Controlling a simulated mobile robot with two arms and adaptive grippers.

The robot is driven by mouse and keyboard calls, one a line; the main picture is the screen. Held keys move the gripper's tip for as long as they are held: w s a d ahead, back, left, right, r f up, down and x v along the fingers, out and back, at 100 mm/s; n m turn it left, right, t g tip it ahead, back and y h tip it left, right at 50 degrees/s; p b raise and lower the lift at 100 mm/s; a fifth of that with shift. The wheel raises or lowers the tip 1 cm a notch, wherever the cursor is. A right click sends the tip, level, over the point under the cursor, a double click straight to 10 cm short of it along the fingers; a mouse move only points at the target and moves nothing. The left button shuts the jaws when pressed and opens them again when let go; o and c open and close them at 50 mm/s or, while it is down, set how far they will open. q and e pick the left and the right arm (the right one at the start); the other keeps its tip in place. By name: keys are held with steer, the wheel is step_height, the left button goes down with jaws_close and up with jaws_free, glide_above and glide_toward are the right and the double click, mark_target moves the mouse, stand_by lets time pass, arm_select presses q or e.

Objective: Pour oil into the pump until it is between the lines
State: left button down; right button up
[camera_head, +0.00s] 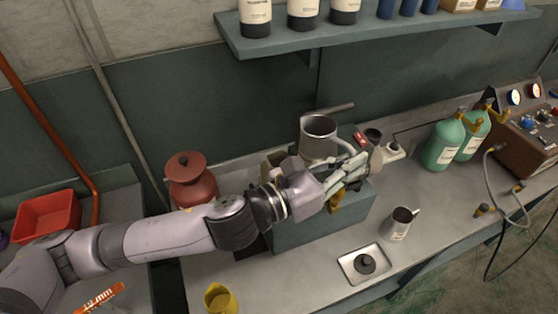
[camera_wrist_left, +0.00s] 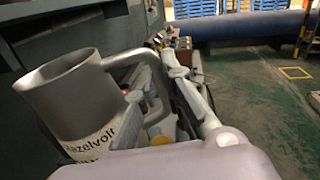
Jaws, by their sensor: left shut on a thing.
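My left gripper (camera_head: 347,178) is shut on the handle of a metal jug (camera_head: 318,140). The jug looks about upright, with its open mouth up, above a grey-green block (camera_head: 310,225). In the left wrist view the jug (camera_wrist_left: 75,95) carries a label partly reading "azelvolt", and my left gripper (camera_wrist_left: 158,88) is at its handle. Any oil inside cannot be made out. The pump seems to be on or at the block, with a red part (camera_head: 360,138) showing behind my fingers. My arm and the jug hide much of it, and no level lines show. My right gripper is not in view.
A smaller metal jug (camera_head: 400,222) and a tray (camera_head: 348,268) with a black cap (camera_head: 366,264) are in front. Green cylinders (camera_head: 441,146) and a gauge box (camera_head: 515,130) stand right. A red pot (camera_head: 187,185) stands left. A shelf (camera_head: 300,45) with bottles hangs above.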

mark_target(310, 131)
arm_select(q)
steer(key=shift+w+a+n+b, duration=0.25)
steer(key=shift+n+b, duration=0.3)
steer(key=shift+n, duration=0.05)
steer(key=shift+w+a+r+n+t+h+b, duration=0.3)
steer(key=shift+w+a+n+b, duration=0.25)
steer(key=shift+n+b, duration=0.35)
steer(key=w+a+n+b, duration=0.1)
steer(key=w+a+n+t, duration=0.1)
steer(key=n, duration=0.1)
steer(key=shift+a+r+n+b, duration=0.1)
steer(key=shift+r+n+b, duration=0.2)
steer(key=shift+b, duration=0.05)
steer(key=shift+w+a+r+n+p, duration=0.2)
steer(key=shift+w+r+n+p, duration=0.05)
steer(key=shift+r+n, duration=0.3)
steer(key=shift+w+a+r+n+p, duration=0.2)
steer(key=shift+r+n+p, duration=0.05)
steer(key=shift+r+n, duration=0.3)
steer(key=shift+a+f+n+t, duration=0.1)
steer(key=shift+f+n+t, duration=0.1)
steer(key=shift+n+t, duration=0.2)
steer(key=shift+w+a+r+n+t, duration=0.1)
steer(key=shift+w+a+n+t, duration=0.2)
steer(key=shift+n, duration=0.5)
steer(key=shift+w+a+n+t, duration=0.3)
steer(key=shift+n, duration=0.5)
steer(key=shift+w+a+f+n+b, duration=0.1)
steer(key=shift+w+f+n+b, duration=0.05)
steer(key=shift+f+n+b, duration=0.15)
